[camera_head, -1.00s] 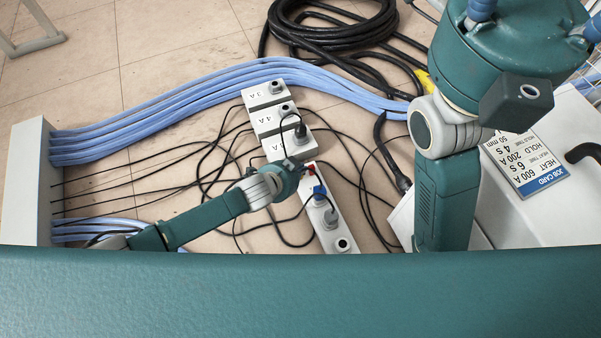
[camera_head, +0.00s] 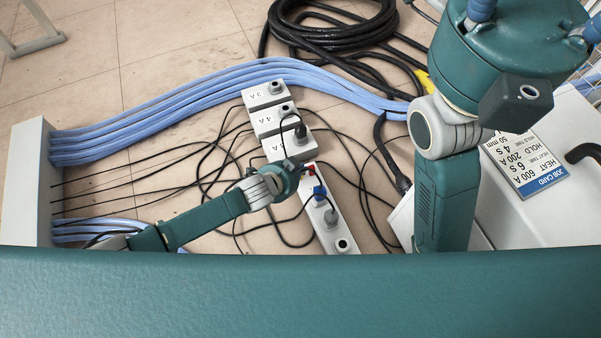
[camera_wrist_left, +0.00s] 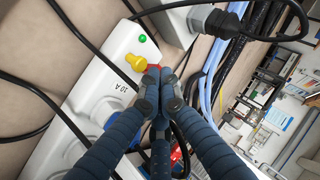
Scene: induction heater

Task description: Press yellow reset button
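The yellow button (camera_wrist_left: 135,62) stands on the white power strip (camera_wrist_left: 88,98) in the left wrist view, between a green light (camera_wrist_left: 142,38) and a red part (camera_wrist_left: 155,69). My left gripper (camera_wrist_left: 158,78) has its fingers drawn together, with nothing seen between them. Its tips are just to the right of and below the yellow button in that view, close to the red part; I cannot tell whether they touch anything. In the head view my left gripper (camera_head: 298,168) is at the upper end of the strip (camera_head: 327,220). My right gripper is out of view.
Blue (camera_head: 319,192) and grey (camera_head: 331,216) plugs sit in the strip. Several labelled grey socket boxes (camera_head: 267,121) stand just above it. Thin black cables lie around, with blue hoses (camera_head: 200,88) behind. A dark plug and cable (camera_wrist_left: 222,22) are near the fingers.

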